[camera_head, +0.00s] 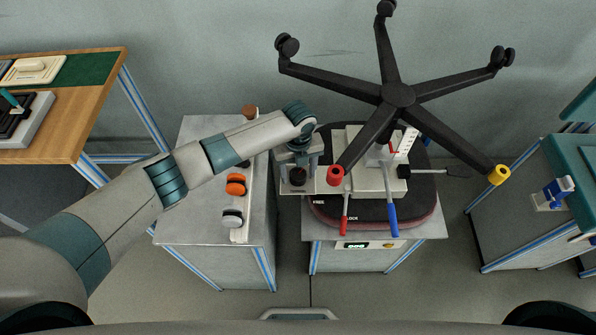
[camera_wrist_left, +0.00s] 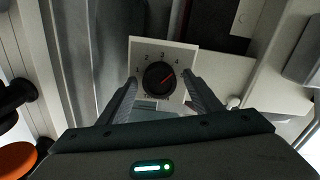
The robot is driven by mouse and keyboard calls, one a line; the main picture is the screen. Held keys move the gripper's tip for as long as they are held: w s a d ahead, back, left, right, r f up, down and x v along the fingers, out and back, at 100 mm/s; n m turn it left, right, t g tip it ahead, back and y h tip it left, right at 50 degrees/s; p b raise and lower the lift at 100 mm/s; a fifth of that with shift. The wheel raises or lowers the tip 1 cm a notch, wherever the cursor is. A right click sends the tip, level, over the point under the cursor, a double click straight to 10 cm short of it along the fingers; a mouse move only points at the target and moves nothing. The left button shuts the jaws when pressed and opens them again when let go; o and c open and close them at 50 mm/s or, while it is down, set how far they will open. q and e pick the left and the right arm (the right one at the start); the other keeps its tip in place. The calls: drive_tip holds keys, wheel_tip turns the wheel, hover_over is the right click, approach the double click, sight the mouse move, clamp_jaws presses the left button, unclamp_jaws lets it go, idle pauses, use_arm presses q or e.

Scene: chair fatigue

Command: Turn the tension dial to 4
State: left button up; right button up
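My left gripper (camera_wrist_left: 160,86) has one finger on each side of the dial, with the plate showing between fingertips and knob. It seems open around the dial, not touching it. In the head view my left gripper (camera_head: 298,165) is above the dark dial (camera_head: 297,176), left of the upturned chair. My right gripper is not in view.
The upturned chair with its black five-arm base (camera_head: 397,94) rises close to my left gripper. Red (camera_head: 345,215) and blue (camera_head: 391,215) levers stick out in front. A grey cabinet (camera_head: 200,215) with orange, white and brown knobs stands left, under my arm.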

sight(298, 174)
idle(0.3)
use_arm(q)
wheel_tip(298, 174, up, 17)
drive_tip(key=b, duration=0.3)
drive_tip(key=shift+r, duration=0.2)
drive_tip(key=shift+f, duration=0.1)
idle(0.6)
